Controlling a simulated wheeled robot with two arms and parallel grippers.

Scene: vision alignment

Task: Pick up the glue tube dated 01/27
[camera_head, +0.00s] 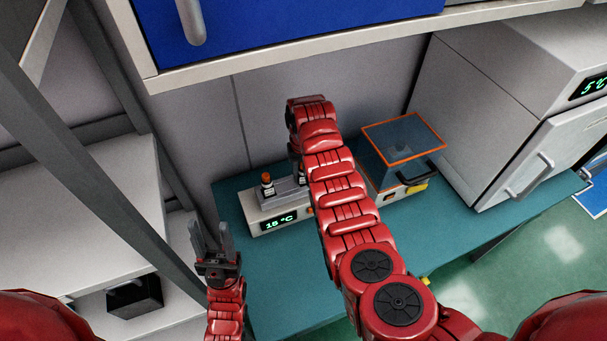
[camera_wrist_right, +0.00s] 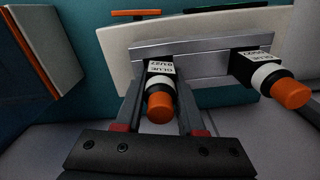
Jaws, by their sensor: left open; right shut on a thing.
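Two dark glue tubes with white labels and orange caps are at the metal rack (camera_wrist_right: 205,50) on the heater. My right gripper (camera_wrist_right: 160,82) is shut on one tube (camera_wrist_right: 160,88), with a finger on each side. Its upside-down label reads GLUE, with a small date that looks like 01/27. Its lower end is at the rack; I cannot tell if it is lifted. The other tube (camera_wrist_right: 270,78) stands beside it, its date unclear; it also shows in the head view (camera_head: 267,184). My left gripper (camera_head: 211,235) is open and empty, left of the heater.
The heater (camera_head: 272,222) shows 15 °C on the teal table (camera_head: 270,275). A clear box with orange edges (camera_head: 403,150) stands to the right, beside a large white cabinet (camera_head: 500,120). A blue-fronted cabinet (camera_head: 290,25) hangs above. The front of the table is clear.

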